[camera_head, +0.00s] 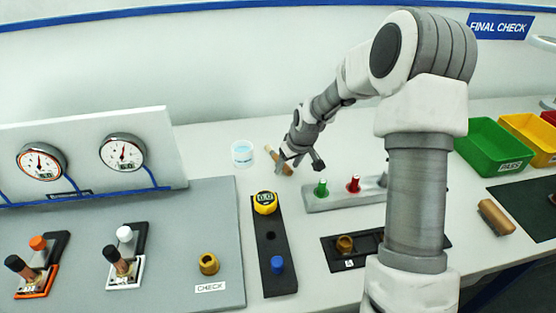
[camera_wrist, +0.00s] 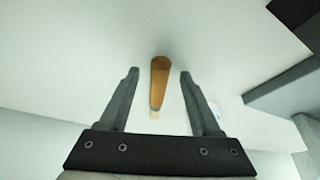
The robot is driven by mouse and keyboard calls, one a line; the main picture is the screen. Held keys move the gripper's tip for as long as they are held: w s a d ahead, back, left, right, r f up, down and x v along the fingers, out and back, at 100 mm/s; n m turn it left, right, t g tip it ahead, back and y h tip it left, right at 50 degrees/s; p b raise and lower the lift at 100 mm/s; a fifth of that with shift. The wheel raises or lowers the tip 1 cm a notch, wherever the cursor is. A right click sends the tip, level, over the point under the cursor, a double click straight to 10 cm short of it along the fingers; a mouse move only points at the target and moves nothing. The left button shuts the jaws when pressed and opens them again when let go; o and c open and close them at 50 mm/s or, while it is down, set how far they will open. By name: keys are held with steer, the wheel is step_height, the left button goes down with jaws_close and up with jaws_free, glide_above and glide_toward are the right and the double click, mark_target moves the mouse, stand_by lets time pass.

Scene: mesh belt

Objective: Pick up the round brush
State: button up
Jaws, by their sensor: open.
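The round brush (camera_head: 270,153) lies on the pale worktop behind the timer strip, partly hidden by my gripper in the head view. In the wrist view the brush (camera_wrist: 159,75) shows as an orange-brown wooden handle with a paler end toward the gripper's palm. My gripper (camera_head: 297,163) is low over the worktop at the brush. In the wrist view my gripper (camera_wrist: 160,73) is open, with the handle lined up between its two fingers and a gap on each side. I cannot tell how far the fingertips are above the table.
A clear cup of bluish liquid (camera_head: 242,153) stands just left of the brush. A black strip with a yellow timer (camera_head: 265,202) and a grey rack with green and red plugs (camera_head: 337,198) are in front. A gauge panel (camera_head: 90,155) stands left; green and yellow bins (camera_head: 494,146) stand right.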

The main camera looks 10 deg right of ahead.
jaws_close()
stand_by(0.3)
steer(key=shift+r, duration=0.1)
steer(key=shift+r, duration=0.55)
step_height(320, 180, up, 3)
steer(key=shift+w+r, duration=0.1)
steer(key=shift+r, duration=0.05)
steer(key=s+d+r, duration=0.2)
steer(key=s+r, duration=0.4)
steer(key=s, duration=0.5)
steer(key=shift+s+r+p, duration=0.25)
steer(key=shift+s+p, duration=0.1)
steer(key=shift+p, duration=0.1)
